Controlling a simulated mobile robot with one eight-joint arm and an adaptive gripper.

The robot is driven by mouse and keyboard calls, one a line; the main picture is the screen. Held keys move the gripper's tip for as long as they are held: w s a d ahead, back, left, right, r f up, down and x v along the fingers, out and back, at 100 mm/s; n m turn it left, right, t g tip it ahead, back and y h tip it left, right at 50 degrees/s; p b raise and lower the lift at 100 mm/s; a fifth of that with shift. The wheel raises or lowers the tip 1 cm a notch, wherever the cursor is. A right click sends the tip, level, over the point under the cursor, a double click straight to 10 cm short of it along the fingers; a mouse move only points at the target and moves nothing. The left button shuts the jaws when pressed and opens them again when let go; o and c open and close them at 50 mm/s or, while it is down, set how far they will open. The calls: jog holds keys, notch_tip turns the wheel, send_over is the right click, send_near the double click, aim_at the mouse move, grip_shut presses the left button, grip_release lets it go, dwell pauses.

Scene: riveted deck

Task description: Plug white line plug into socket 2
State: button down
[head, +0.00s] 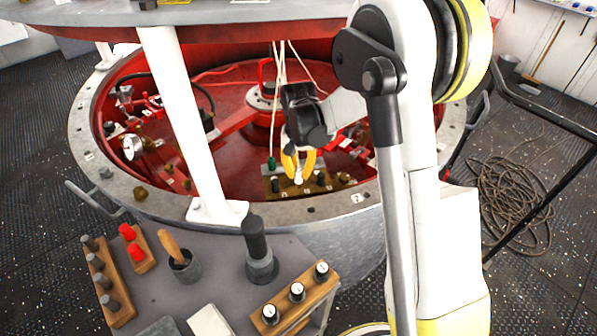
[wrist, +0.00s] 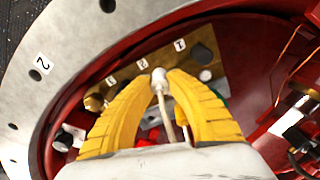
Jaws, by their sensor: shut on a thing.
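My gripper (wrist: 160,80) is shut on the white line plug (wrist: 158,76), whose pale line (wrist: 167,115) runs back between the yellow fingers. In the head view, my gripper (head: 298,165) is over the brass socket block (head: 290,190) inside the red-lined well. In the wrist view, the socket block (wrist: 208,42) carries small number tags, and the plug's head is just below the middle tag (wrist: 143,64), apparently 2. The socket mouth under the plug is hidden, so I cannot tell whether the plug is seated. A green plug (head: 271,163) is left of my gripper.
A white post (head: 183,115) stands left of my gripper, and a round deck (head: 200,12) overhangs the well. Pale lines (head: 280,65) hang down behind my gripper. A grey bench (head: 215,270) with wooden racks of knobs is in front. Coiled rope (head: 510,200) lies right.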

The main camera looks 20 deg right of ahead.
jog(key=shift+f+b, duration=0.95)
jog(key=shift+f, duration=0.3)
dwell(0.5)
jog(key=c, duration=1.3)
grip_release()
jog(key=shift+r, duration=0.1)
notch_tip(320, 180, up, 12)
jog(key=shift+s, duration=0.1)
